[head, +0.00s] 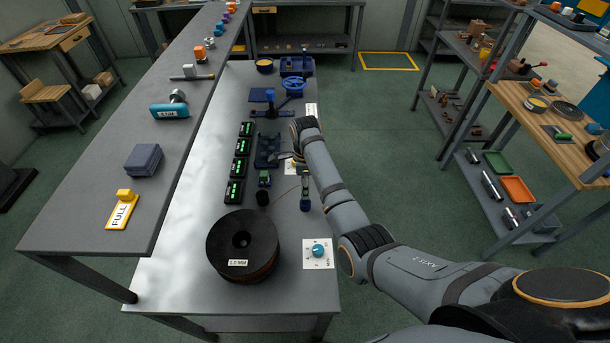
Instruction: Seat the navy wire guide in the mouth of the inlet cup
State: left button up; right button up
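My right arm reaches in from the lower right, and its gripper (284,156) is low over the bench beside a dark navy bracket (268,148). The gripper is small and partly hidden by its own wrist, so I cannot tell whether its fingers are open or shut. A small navy and green piece (305,194) is just below it, beside my forearm; it may be the navy wire guide. A similar small green and dark piece (264,178) stands to the left, with a black rounded part (262,198) in front of it. I cannot make out which part is the inlet cup. My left gripper is out of view.
A large dark wire spool (228,232) stands at the near end of the bench, beside a white card with a blue knob (318,250). Several black boxes with green displays (238,168) line the left. A blue handwheel (293,84) is farther back. The near left bench corner is clear.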

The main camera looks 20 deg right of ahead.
notch_tip(320, 180, down, 6)
jog(key=shift+f, duration=0.2)
jog(key=shift+r, duration=0.1)
grip_shut()
dwell(0.5)
